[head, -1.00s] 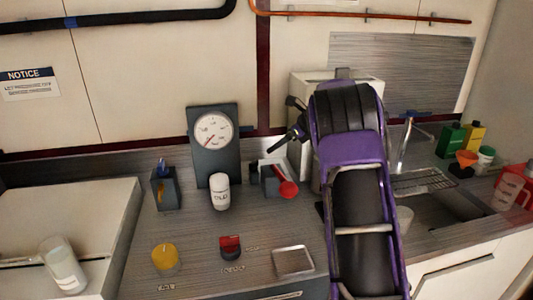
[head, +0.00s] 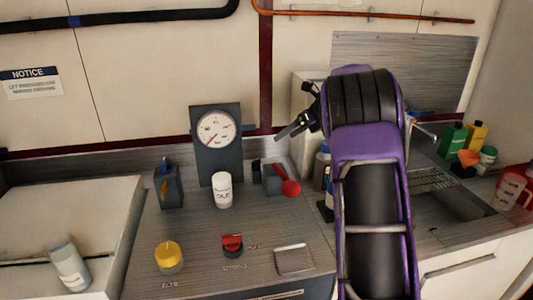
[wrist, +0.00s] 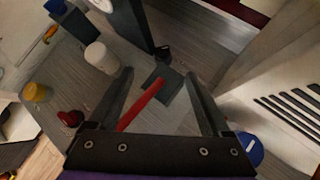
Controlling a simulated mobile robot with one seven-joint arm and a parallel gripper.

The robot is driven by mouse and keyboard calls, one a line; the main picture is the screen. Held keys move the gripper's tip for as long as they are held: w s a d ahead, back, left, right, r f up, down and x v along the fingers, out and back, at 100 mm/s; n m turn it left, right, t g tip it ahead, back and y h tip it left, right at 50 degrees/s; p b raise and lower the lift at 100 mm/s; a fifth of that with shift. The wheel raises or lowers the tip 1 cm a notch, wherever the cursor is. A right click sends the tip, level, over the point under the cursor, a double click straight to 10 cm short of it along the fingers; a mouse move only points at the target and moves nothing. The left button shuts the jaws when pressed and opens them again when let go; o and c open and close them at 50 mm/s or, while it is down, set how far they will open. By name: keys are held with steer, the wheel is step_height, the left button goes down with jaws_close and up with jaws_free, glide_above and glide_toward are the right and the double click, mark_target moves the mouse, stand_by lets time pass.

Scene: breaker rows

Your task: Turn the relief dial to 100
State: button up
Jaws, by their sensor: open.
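A round white gauge (head: 217,128) with a red needle sits on a dark upright panel (head: 220,165). On the counter in front are a yellow round knob-like piece (head: 168,255) and a red one (head: 232,243), each with a small label too blurred to read. I cannot tell which thing is the relief dial. My gripper (head: 294,126) is open, above the counter right of the gauge. In the wrist view its fingers (wrist: 160,75) are spread, with a red lever (wrist: 140,106) seen between them, apparently below. The red piece (wrist: 70,118) and yellow piece (wrist: 33,92) lie left of the fingers.
A white canister (head: 222,190) stands before the gauge panel. A grey box (head: 274,178) with the red handle is to its right. A shallow metal tray (head: 294,260) lies at the front. A dark holder (head: 168,188) stands left. A sink and bottles are right.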

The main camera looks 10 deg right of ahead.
steer(key=m, duration=0.4)
steer(key=m+p, duration=0.3)
steer(key=m, duration=2.6)
glide_toward(256, 160)
steer(key=x, duration=0.8)
steer(key=shift+a+f, duration=0.15)
steer(key=shift+f, duration=0.05)
